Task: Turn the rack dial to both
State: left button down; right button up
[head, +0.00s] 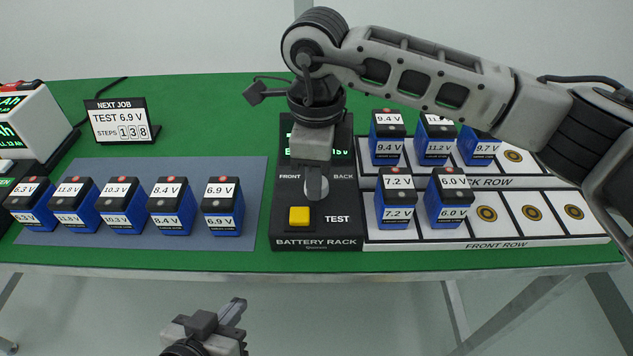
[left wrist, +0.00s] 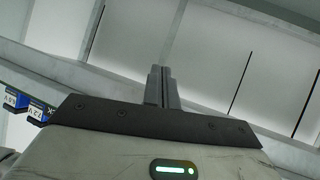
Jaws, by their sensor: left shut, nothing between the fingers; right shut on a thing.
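The battery rack's control box (head: 286,222) has a grey round dial (head: 317,189) between the labels FRONT and BACK. My right gripper (head: 315,168) reaches down from above and is shut on the dial. The gripper hides the dial's top and any label above it, so I cannot tell its setting. My left gripper (head: 236,308) is shut and empty in front of the table; its closed fingers also show in the left wrist view (left wrist: 162,86).
A yellow TEST button (head: 299,216) is just below the dial. Blue batteries stand in the back row (head: 512,182) and front row (head: 500,244), with empty slots at right. Several batteries stand on the grey mat (head: 253,184). A job sign (head: 121,121) reads TEST 6.9 V.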

pick_arm(q)
jog(key=shift+w+f+b, duration=0.1)
jog(key=shift+f+b, duration=0.1)
jog(key=shift+b, duration=0.25)
pick_arm(e)
jog(key=shift+n, duration=0.6)
pick_arm(q)
jog(key=shift+r, duration=0.15)
pick_arm(e)
jog(key=shift+r, duration=0.1)
jog(key=o, duration=1)
notch_tip(320, 180, up, 16)
jog(key=shift+f, duration=0.1)
